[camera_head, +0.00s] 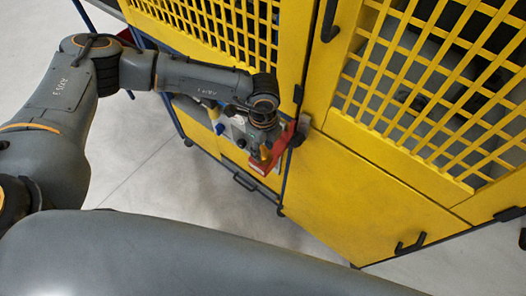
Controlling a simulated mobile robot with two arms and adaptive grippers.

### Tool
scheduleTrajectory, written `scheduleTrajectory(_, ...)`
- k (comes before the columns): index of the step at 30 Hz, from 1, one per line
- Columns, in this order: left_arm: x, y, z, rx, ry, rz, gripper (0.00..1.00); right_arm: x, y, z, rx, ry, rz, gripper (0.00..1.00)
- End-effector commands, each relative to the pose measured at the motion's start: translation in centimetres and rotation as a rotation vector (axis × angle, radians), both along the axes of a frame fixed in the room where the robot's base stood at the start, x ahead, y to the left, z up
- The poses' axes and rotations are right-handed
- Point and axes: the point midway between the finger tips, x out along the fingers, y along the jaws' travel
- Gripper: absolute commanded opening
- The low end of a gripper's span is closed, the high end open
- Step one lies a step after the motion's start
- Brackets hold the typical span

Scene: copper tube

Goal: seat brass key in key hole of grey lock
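My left arm comes in from the left, and its gripper (266,149) is in front of the yellow cabinet, against a red part (284,147). The fingers are small and dark here, so I cannot tell whether they are open or shut. A small dark grey piece (301,130) shows at the right end of the red part; it may be the grey lock. I cannot make out the brass key or the key hole; the wrist and gripper cover much of that spot. My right gripper is out of view.
The yellow cabinet (365,190) has mesh panels (430,85) and black handles (410,243). A light panel with small controls (236,130) is just left of the gripper. Grey floor (160,170) is open below left. A large grey link of mine crosses the bottom.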

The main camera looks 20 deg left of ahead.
Motion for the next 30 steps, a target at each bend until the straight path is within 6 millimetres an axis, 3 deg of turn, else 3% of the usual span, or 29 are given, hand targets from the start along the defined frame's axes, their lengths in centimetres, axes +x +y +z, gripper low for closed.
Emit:
scheduleTrajectory(8,0.0,0.0,-0.3,-0.001,-0.001,0.000,0.36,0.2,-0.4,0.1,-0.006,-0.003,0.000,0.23)
scheduleTrajectory(13,0.0,0.0,-0.3,-0.001,-0.001,0.000,0.01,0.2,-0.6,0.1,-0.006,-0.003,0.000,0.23)
scheduleTrajectory(25,0.1,0.0,-0.2,-0.002,-0.001,0.000,0.00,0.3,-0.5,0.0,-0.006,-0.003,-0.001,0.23)
scheduleTrajectory(30,0.1,-0.1,0.8,-0.003,-0.003,0.000,0.00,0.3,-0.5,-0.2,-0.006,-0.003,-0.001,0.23)
